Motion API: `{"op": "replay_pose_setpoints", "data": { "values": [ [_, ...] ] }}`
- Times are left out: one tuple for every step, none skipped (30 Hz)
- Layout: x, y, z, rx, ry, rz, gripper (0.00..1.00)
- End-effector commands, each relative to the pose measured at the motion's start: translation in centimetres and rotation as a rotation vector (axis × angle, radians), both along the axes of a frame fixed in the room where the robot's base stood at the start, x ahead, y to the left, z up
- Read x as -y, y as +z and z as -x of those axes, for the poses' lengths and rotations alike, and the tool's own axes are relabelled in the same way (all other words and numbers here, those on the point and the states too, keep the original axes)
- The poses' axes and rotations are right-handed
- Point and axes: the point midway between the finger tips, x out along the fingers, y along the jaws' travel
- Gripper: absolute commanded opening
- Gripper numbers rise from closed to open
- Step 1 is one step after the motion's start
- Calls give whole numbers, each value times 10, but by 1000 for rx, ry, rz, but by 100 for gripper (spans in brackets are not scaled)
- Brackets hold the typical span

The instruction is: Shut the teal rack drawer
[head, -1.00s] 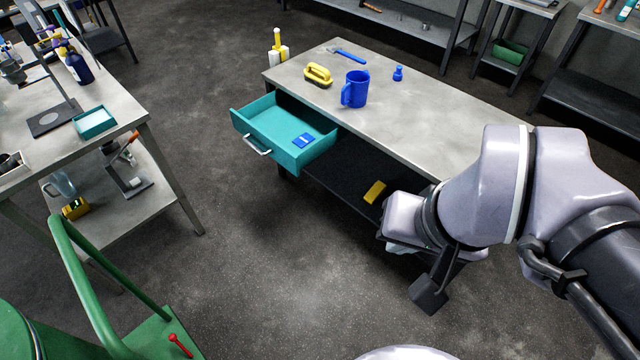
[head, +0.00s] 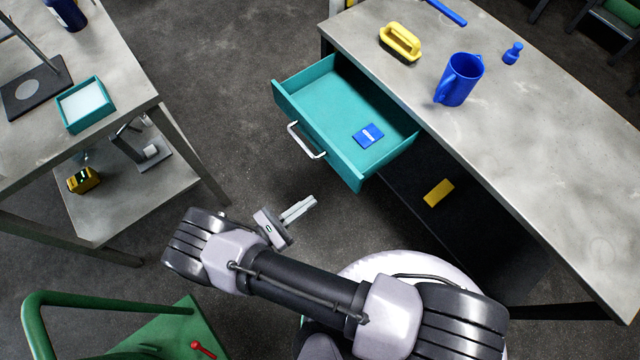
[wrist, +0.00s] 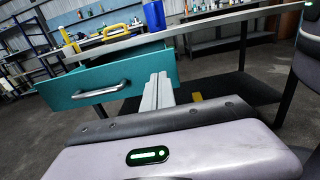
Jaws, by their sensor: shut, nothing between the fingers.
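The teal drawer (head: 345,110) stands pulled out from under the grey table, with a silver bar handle (head: 306,141) on its front. A small blue flat item (head: 368,135) lies inside it. In the wrist view the drawer front (wrist: 110,78) and handle (wrist: 101,90) show at left, ahead of my fingers. My gripper (head: 312,201) is shut and empty, in front of the drawer and apart from it, just below the handle in the head view. In the wrist view the shut fingers (wrist: 158,88) point toward the right part of the drawer front.
The grey table (head: 540,140) carries a blue mug (head: 459,80), a yellow-handled brush (head: 400,42) and a small blue object (head: 513,53). A yellow block (head: 438,192) lies on its lower shelf. A bench (head: 130,75) stands at left, a green cart (head: 110,315) at lower left.

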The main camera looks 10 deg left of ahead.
Motion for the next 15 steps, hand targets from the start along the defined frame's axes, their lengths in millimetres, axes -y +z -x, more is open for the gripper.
{"op": "replay_pose_setpoints", "data": {
  "values": [
    [7, 0, -8, -1, -3, 1, 0],
    [12, 0, -13, -1, -5, 2, 0],
    [18, -1, -20, -1, -5, 1, 0],
    [22, -1, -25, -3, -5, 2, 0],
    [26, -1, -30, -1, -6, 0, 0],
    [32, -1, -37, -1, -6, 2, 0],
    [37, -1, -42, -1, -7, 0, 0],
    [41, -1, -47, -2, -7, -1, 0],
    [47, -1, -53, -2, -7, -1, 0],
    [51, -1, -58, -1, -7, 0, 0],
    [55, -1, -62, -2, -7, -1, 0],
    [60, -2, -68, -2, -7, -1, 0],
    [63, -2, -72, -2, -7, -1, 0],
    [66, -2, -75, -2, -7, -1, 0],
    [69, -1, -80, -2, -6, -3, 0]
  ]
}}
